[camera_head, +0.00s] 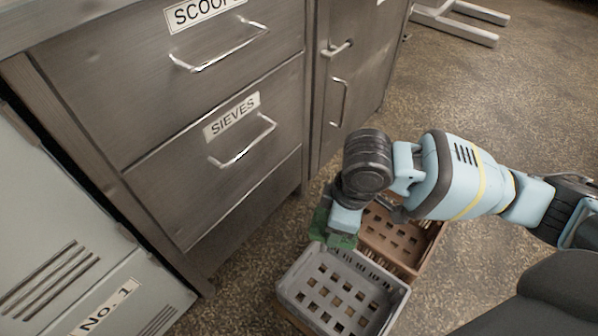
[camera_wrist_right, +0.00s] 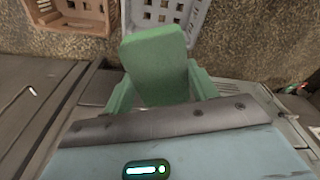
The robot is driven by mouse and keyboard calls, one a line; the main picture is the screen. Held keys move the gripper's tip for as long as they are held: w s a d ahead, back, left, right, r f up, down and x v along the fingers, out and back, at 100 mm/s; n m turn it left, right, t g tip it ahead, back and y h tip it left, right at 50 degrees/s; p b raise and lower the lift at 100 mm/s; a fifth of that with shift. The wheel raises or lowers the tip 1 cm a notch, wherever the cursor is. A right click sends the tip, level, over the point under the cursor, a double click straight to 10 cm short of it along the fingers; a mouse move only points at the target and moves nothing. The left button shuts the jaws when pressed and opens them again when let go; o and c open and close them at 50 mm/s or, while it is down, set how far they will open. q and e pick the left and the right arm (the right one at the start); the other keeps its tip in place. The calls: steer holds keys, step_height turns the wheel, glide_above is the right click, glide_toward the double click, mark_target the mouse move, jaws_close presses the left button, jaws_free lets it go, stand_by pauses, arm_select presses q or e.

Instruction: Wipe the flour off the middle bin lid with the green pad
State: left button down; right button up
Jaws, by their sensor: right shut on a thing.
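The green pad (camera_head: 330,232) is in my right gripper (camera_head: 338,222), above the far left edge of a grey crate in the head view. In the right wrist view the pad (camera_wrist_right: 155,66) stands between the two fingers of the right gripper (camera_wrist_right: 162,88), which is shut on it. I cannot make out a middle bin lid or any flour in either view. My left gripper is not in view.
A grey crate (camera_head: 388,310) and a brown crate (camera_head: 431,250) are on the speckled floor below my right arm. A metal drawer cabinet labelled SIEVES (camera_head: 150,110) stands behind. A pale unit marked No. 1 (camera_head: 140,285) is at the lower left. Open floor (camera_head: 500,110) lies right.

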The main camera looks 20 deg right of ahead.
steer(key=r+m, duration=0.1)
steer(key=r, duration=0.1)
steer(key=r+m, duration=0.2)
steer(key=r, duration=0.1)
steer(key=s+r+m, duration=0.1)
steer(key=r, duration=0.1)
steer(key=shift+d+r+p, duration=0.25)
steer(key=shift+r+p, duration=0.05)
steer(key=shift+r, duration=0.1)
steer(key=s+d+r+m+h, duration=0.1)
steer(key=s+r+m, duration=0.2)
steer(key=r+m, duration=0.3)
steer(key=shift+s+d+r+m+t+p, duration=0.3)
steer(key=shift+s+d+r+p, duration=0.1)
steer(key=shift+r, duration=0.55)
